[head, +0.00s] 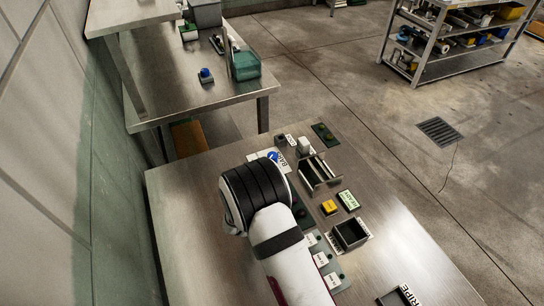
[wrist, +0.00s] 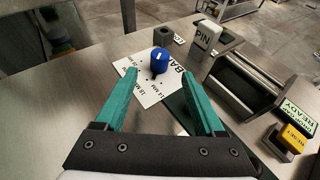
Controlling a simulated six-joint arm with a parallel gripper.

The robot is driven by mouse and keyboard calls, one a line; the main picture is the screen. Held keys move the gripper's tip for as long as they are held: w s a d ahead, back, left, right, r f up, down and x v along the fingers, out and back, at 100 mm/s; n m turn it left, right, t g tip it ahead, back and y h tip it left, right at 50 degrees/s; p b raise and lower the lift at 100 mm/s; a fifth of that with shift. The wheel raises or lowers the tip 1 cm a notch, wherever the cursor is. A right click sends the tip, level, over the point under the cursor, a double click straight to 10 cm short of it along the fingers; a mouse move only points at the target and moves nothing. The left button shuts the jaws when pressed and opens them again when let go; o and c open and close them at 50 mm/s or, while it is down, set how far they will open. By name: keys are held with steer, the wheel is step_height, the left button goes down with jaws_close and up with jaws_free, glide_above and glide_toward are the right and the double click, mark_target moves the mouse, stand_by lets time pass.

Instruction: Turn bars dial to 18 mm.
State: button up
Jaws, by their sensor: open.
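The blue bars dial (wrist: 160,61) stands on a white label plate (wrist: 150,88) in the wrist view, beyond my fingertips. Printed mm marks show on the plate's near edge, one reading 18 MM and another 14 MM. A small light mark shows on the dial's top; I cannot tell which label it points at. My gripper (wrist: 164,74) is open, its two teal fingers apart with nothing between them, and the dial appears in line with the gap. In the head view the dial (head: 273,155) shows just past my arm, which hides my gripper.
The bench's left side (head: 185,215) is clear.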

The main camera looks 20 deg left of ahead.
steer(key=x, duration=0.9)
steer(key=shift+w+f, duration=0.1)
steer(key=shift+w, duration=0.2)
jaws_close()
